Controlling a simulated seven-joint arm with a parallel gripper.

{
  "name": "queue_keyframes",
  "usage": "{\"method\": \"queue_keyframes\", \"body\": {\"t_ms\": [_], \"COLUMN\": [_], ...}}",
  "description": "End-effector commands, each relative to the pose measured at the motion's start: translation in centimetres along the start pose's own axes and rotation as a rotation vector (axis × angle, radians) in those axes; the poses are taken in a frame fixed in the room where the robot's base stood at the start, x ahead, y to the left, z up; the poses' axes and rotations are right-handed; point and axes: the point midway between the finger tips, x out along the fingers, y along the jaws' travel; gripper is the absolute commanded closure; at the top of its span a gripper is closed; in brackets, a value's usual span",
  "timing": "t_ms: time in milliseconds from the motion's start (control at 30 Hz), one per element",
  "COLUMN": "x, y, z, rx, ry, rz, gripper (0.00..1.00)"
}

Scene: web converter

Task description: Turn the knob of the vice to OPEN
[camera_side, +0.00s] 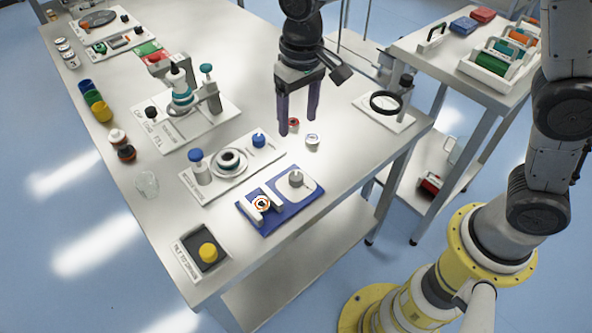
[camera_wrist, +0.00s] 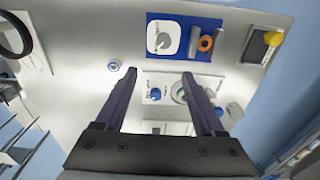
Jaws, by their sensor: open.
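The vice is a blue base plate (camera_side: 284,218) near the table's front edge, and it also shows at the top of the wrist view (camera_wrist: 204,22). A grey knob (camera_side: 295,178) stands on its white dial plate; it also shows in the wrist view (camera_wrist: 163,41). The knob's marking is too small to read. My gripper (camera_side: 298,121) is open and empty, pointing down above the table, behind and apart from the vice.
A white board (camera_side: 224,178) with a blue-capped bottle and a round dish lies just behind the vice. A small red item (camera_side: 293,122) and a white round item (camera_side: 312,139) lie near my fingers.

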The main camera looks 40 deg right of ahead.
Motion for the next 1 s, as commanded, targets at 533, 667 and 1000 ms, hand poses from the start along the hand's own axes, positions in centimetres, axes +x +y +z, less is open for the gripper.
{"method": "queue_keyframes", "body": {"t_ms": [533, 667, 1000], "x": [7.7, 10.3, 14.8], "y": [-0.8, -0.8, -0.8], "z": [1.0, 1.1, 1.2], "rx": [-0.029, -0.029, -0.029], "ry": [-0.041, -0.041, -0.037], "rz": [0.017, 0.017, 0.015], "gripper": [0.29, 0.29, 0.29]}}
